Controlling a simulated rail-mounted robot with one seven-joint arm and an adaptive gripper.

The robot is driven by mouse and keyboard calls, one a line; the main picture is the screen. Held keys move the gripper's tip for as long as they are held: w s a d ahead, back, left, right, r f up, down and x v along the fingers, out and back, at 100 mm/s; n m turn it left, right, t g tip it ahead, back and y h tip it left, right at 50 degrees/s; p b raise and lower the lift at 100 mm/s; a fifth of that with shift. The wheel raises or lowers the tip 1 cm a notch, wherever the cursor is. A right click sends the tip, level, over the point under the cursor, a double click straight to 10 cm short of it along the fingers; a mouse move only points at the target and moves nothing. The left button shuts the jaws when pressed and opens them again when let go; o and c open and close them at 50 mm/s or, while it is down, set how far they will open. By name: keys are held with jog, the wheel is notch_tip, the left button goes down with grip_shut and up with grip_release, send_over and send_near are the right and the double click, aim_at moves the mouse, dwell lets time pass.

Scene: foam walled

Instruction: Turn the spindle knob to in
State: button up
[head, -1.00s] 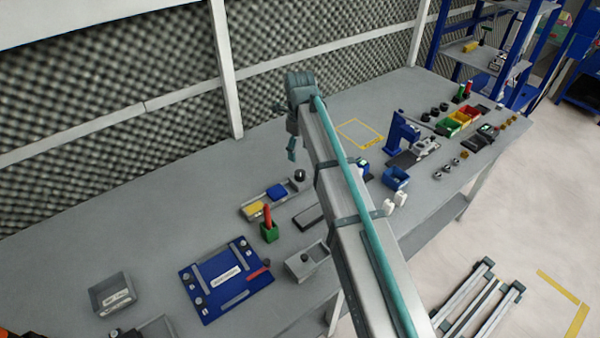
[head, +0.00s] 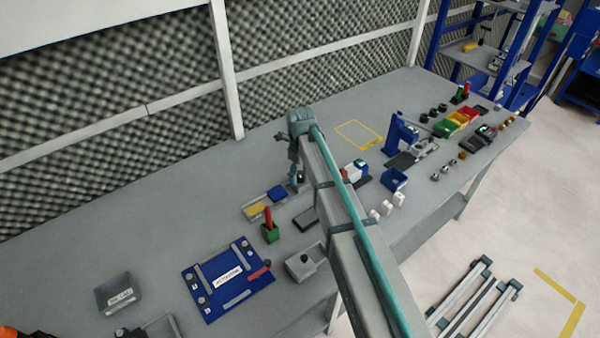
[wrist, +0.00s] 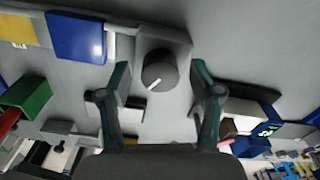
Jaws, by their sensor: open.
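The spindle knob (wrist: 159,70) is a dark round knob with a white pointer line, on a grey block at the end of a fixture with a blue block (wrist: 76,38) and a yellow block (wrist: 18,30). The pointer slants toward the lower left in the wrist view. My gripper (wrist: 160,78) is open, one finger on each side of the knob, with visible gaps. In the head view my gripper (head: 297,173) hangs over that end of the fixture, and the knob is mostly hidden.
A green holder with a red item (head: 269,233) stands just in front of the fixture. A blue board (head: 228,281) and a grey box with a black knob (head: 304,264) lie nearer. A foam wall (head: 110,140) runs behind the bench, with clear bench between.

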jog(key=c, duration=1.1)
jog(key=shift+c, duration=0.2)
jog(key=shift+n, duration=0.3)
